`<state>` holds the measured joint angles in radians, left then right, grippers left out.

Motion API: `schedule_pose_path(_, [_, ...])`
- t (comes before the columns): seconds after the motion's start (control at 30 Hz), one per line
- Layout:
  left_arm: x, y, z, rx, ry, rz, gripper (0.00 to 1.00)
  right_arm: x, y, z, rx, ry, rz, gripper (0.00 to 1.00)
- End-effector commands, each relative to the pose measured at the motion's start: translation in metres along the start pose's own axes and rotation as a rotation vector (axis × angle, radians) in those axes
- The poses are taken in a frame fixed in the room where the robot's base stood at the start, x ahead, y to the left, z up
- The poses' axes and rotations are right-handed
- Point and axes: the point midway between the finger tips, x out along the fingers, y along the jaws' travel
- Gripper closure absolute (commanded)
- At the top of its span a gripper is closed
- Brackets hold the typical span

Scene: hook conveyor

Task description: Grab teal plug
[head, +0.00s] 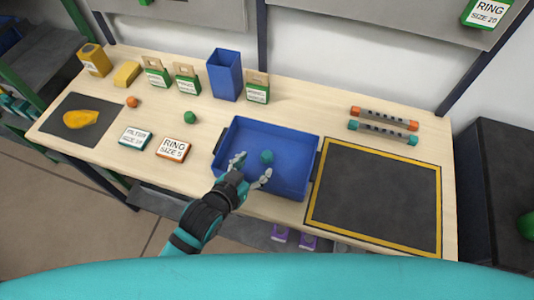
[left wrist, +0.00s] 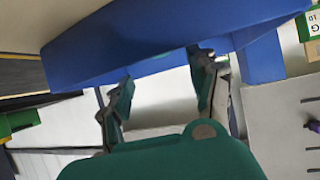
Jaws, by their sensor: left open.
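The teal plug (head: 267,156) is a small, roundish piece on the floor of the blue tray (head: 290,191) in the head view. My left gripper (head: 252,169) reaches over the tray's near side with its two fingers spread. Its fingertips are close to the plug on the near, left side, and nothing is held between them. My right gripper is in neither view.
Right of the tray lies a dark mat (head: 377,195) with a yellow border. Two capped tubes (head: 384,126) lie behind it. A tall blue bin (head: 224,75) stands behind the tray. A green piece (head: 190,117) and the ring box (head: 173,148) are to its left.

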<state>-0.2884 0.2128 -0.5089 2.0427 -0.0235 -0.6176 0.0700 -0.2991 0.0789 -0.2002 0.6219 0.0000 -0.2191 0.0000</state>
Motion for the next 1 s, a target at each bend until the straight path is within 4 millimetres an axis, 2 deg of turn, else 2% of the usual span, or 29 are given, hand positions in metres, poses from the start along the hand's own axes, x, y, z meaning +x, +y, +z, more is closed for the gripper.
schedule_pose_path(0.1, [0.017, 0.0, -0.001, 0.0, -0.001, 0.0, 0.4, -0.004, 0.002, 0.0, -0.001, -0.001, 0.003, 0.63])
schedule_pose_path(0.37, [0.034, 0.0, -0.002, 0.0, -0.001, 0.0, 0.4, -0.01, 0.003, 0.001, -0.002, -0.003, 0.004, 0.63])
schedule_pose_path(0.63, [0.07, 0.0, 0.0, 0.0, -0.001, 0.0, 0.4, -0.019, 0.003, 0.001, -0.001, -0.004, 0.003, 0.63])
schedule_pose_path(0.97, [0.077, 0.0, 0.001, 0.0, -0.001, 0.0, 0.4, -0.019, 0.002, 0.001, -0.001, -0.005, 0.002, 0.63])
schedule_pose_path(1.0, [0.076, 0.0, 0.001, 0.0, -0.001, 0.0, 0.45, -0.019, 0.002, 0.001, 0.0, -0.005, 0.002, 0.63])
